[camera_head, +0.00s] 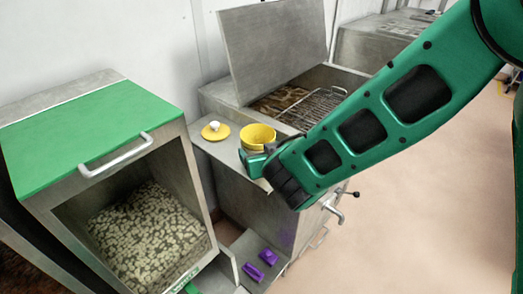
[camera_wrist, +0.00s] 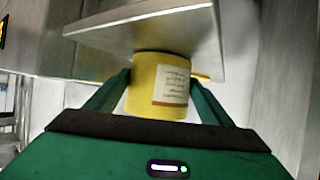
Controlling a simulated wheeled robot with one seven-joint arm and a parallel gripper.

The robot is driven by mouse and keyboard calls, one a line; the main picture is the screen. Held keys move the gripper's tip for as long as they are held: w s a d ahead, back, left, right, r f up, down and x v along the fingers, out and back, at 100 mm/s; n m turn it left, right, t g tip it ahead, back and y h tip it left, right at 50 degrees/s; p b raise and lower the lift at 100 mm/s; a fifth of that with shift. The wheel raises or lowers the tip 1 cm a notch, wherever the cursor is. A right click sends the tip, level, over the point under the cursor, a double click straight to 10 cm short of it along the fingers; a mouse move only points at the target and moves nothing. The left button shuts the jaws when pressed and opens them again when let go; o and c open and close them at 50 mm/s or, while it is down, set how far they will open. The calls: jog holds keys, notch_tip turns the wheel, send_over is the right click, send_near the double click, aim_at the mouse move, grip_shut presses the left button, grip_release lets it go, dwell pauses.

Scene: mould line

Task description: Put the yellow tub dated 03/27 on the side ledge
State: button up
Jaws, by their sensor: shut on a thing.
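The yellow tub (camera_head: 257,131) is upright and open at the top in the head view, at the right part of the steel side ledge (camera_head: 221,150). My gripper (camera_head: 256,158) is shut on the tub. In the wrist view its fingers flank the tub (camera_wrist: 144,88), with a pale label (camera_wrist: 171,86) facing the camera; its print is too small to read. The ledge's metal plate (camera_wrist: 150,28) also shows there, right by the tub. I cannot tell whether the tub touches the ledge.
A yellow lid with a white knob (camera_head: 215,130) lies on the ledge, left of the tub. Behind is an open steel vat (camera_head: 276,48) with a wire rack (camera_head: 312,106). A green-topped bin (camera_head: 90,130) stands left. Purple items (camera_head: 268,257) lie below.

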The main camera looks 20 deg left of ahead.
jog(key=o, duration=1.4)
jog(key=shift+r, duration=0.15)
jog(key=v, duration=1.2)
